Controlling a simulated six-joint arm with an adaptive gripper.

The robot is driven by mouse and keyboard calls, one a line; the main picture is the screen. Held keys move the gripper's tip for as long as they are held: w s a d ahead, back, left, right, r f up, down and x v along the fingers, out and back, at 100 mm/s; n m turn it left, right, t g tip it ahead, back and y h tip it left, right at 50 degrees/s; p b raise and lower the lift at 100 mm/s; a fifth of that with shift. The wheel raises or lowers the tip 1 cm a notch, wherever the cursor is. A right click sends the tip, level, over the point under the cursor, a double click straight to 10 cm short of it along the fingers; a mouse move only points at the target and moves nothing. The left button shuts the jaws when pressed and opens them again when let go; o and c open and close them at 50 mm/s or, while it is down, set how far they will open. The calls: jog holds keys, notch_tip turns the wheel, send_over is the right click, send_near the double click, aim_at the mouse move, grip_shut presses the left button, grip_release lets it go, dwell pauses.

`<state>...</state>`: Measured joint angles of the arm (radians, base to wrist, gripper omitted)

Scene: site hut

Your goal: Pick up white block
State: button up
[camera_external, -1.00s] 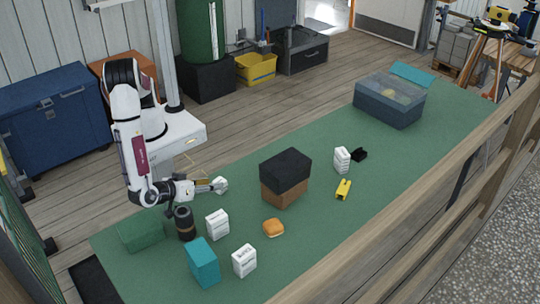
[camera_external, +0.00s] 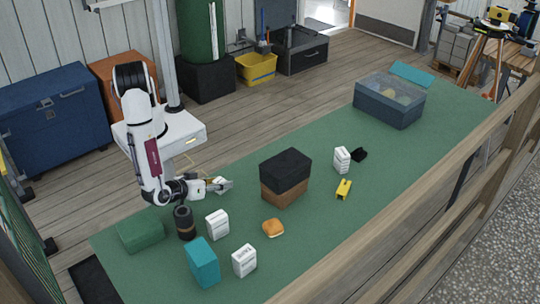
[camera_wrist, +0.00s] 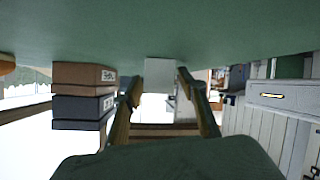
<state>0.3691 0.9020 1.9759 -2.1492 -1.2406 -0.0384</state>
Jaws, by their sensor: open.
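A plain white block (camera_wrist: 158,75) shows in the wrist view, touching the green table surface, which appears at the top there. It lies between the two fingers of my gripper (camera_wrist: 160,88), with gaps on both sides. In the external view the white block (camera_external: 217,182) is a small pale shape, partly hidden by my gripper (camera_external: 225,187), which is low over the table's back edge and points right. The fingers are open; I cannot tell how far they reach around the block.
White printed boxes (camera_external: 217,224), (camera_external: 244,261) and (camera_external: 342,159) stand on the green table (camera_external: 330,230). A dark cylinder (camera_external: 184,223) is just below my wrist. A black box (camera_external: 286,169) on a brown box (camera_external: 283,194) stands to the right. Clear table lies between.

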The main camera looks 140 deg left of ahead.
aim_at(219, 180)
jog(key=shift+a+f, duration=0.1)
jog(key=shift+a, duration=0.1)
jog(key=shift+c, duration=0.3)
jog(key=c, duration=1)
jog(key=shift+r, duration=5)
